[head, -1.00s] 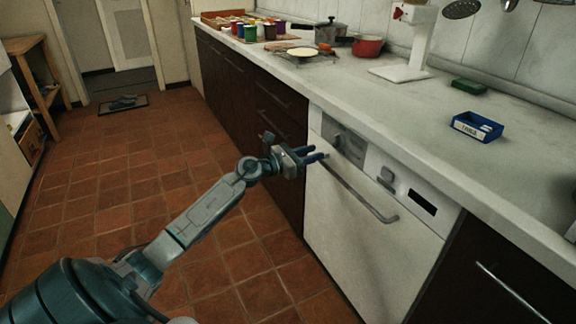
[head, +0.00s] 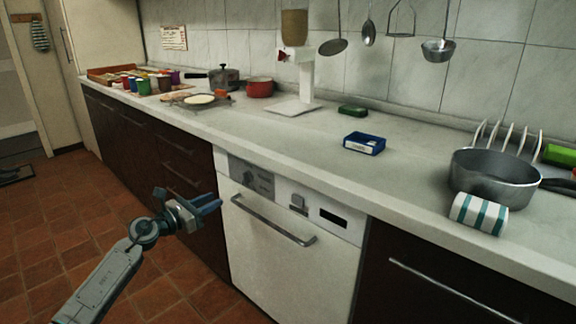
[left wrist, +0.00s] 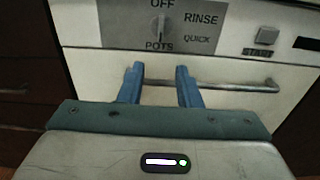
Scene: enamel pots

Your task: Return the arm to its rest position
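My left gripper (head: 218,203) is in front of the dishwasher (head: 287,250), at the left end of its bar handle (head: 270,222). Its two blue fingers point at the dishwasher front. In the left wrist view the gripper (left wrist: 160,70) is open, with an empty gap between the fingers. The handle (left wrist: 225,84) shows behind the fingers; a small gap to it seems visible in the head view. The dial (left wrist: 161,27) on the panel is marked OFF, RINSE, QUICK and POTS. My right gripper is not in view.
The counter (head: 290,140) runs above the dishwasher. On it stand a grey pot (head: 495,178), a striped roll (head: 478,214), a blue box (head: 364,143), a green block (head: 353,110) and a red pot (head: 260,88). The tiled floor (head: 60,225) at left is clear.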

